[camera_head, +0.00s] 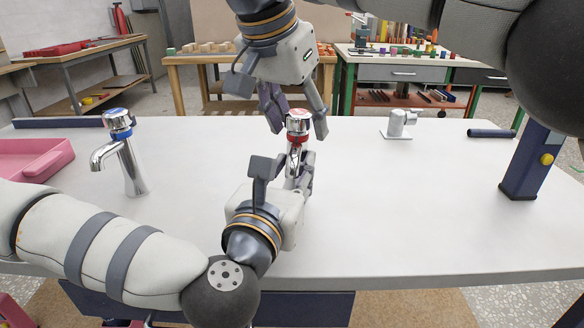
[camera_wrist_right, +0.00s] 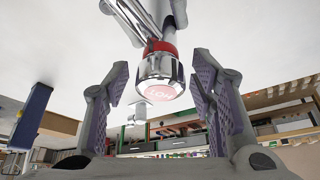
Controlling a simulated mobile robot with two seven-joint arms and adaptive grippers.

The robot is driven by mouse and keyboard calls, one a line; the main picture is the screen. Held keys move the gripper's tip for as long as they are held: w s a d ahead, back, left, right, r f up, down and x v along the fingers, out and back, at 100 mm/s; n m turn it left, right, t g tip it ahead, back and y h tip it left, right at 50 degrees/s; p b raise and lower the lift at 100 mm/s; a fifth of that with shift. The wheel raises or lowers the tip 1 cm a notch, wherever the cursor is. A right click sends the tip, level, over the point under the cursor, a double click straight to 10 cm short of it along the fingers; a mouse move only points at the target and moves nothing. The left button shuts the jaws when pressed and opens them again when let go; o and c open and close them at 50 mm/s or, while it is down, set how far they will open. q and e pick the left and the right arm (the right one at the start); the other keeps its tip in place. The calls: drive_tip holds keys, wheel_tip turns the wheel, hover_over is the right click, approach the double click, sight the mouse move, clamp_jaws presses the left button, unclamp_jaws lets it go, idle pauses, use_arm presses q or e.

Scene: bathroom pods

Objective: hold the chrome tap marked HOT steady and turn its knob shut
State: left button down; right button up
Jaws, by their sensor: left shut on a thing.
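The chrome tap with a red ring (camera_head: 298,140) stands upright near the middle of the white counter. The right wrist view shows gaps between the knob and both finger pads.
Another chrome tap with a blue ring (camera_head: 126,155) stands left on the counter. A pink tray (camera_head: 35,158) lies at the far left. A small white fitting (camera_head: 398,125) stands back right. A dark blue post with a yellow button (camera_head: 528,163) stands at the right. The front right counter is clear.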

sight(300, 111)
drive_tip(key=shift+r, duration=2.5)
drive_tip(key=shift+d, duration=0.1)
drive_tip(key=shift+w+r+n+y, duration=0.15)
drive_tip(key=shift+n+y, duration=0.1)
drive_tip(key=shift+n, duration=0.3)
drive_tip(key=shift+w+r+n+y, duration=0.1)
drive_tip(key=shift+n+y, duration=0.15)
drive_tip(key=shift+n, duration=0.3)
drive_tip(key=r+n+y, duration=0.1)
drive_tip(key=n, duration=0.1)
drive_tip(key=r+n+y, duration=0.1)
drive_tip(key=n, duration=0.2)
drive_tip(key=n+y, duration=0.1)
drive_tip(key=n, duration=0.1)
drive_tip(key=shift+s+d+r+n, duration=0.15)
drive_tip(key=shift+s+r+n, duration=0.05)
drive_tip(key=shift+r+n, duration=0.2)
drive_tip(key=shift+s+r+n+t+y, duration=0.15)
drive_tip(key=shift+r+n+t+y, duration=0.15)
drive_tip(key=shift+n+y, duration=0.25)
drive_tip(key=shift+f+n, duration=0.25)
drive_tip(key=shift+f, duration=0.05)
drive_tip(key=f, duration=0.8)
drive_tip(key=shift+a+f, duration=0.15)
drive_tip(key=shift+a, duration=0.05)
